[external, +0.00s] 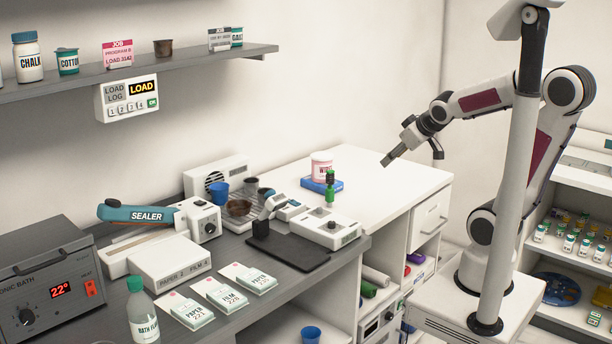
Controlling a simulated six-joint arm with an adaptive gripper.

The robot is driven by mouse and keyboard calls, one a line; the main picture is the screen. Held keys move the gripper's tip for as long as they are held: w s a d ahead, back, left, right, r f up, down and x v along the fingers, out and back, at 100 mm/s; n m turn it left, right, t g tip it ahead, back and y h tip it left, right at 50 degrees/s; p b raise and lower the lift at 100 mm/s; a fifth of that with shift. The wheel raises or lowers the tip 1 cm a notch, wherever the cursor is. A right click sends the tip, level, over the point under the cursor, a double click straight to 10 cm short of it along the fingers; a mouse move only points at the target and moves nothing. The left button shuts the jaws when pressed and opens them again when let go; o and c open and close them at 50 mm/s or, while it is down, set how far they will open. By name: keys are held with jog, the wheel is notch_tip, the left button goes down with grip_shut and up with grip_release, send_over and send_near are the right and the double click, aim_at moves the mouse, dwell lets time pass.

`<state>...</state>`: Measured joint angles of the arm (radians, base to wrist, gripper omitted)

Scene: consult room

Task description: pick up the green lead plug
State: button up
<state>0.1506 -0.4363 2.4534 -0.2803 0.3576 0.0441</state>
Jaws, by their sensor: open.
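A white tub with pink lettering (321,165) stands on the blue block. The white counter (391,187) right of the green piece is bare.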

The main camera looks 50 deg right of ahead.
jog(key=w+d+f+n+t, duration=0.1)
jog(key=w+d+n+t, duration=0.2)
jog(key=w, duration=0.9)
jog(key=n+t+y, duration=0.3)
jog(key=y, duration=0.8)
send_near(330, 171)
jog(key=w+f, duration=0.1)
jog(key=w, duration=0.2)
jog(key=shift+s+a+f+y, duration=0.1)
jog(key=shift+s+a+y, duration=0.45)
jog(key=shift+s+y, duration=0.05)
jog(key=shift+w, duration=0.1)
jog(key=shift+x, duration=1.2)
jog(key=shift+w, duration=0.1)
jog(key=shift+d+x, duration=0.25)
jog(key=shift+x, duration=2.25)
jog(key=shift+w+f, duration=0.15)
jog(key=shift+c, duration=0.3)
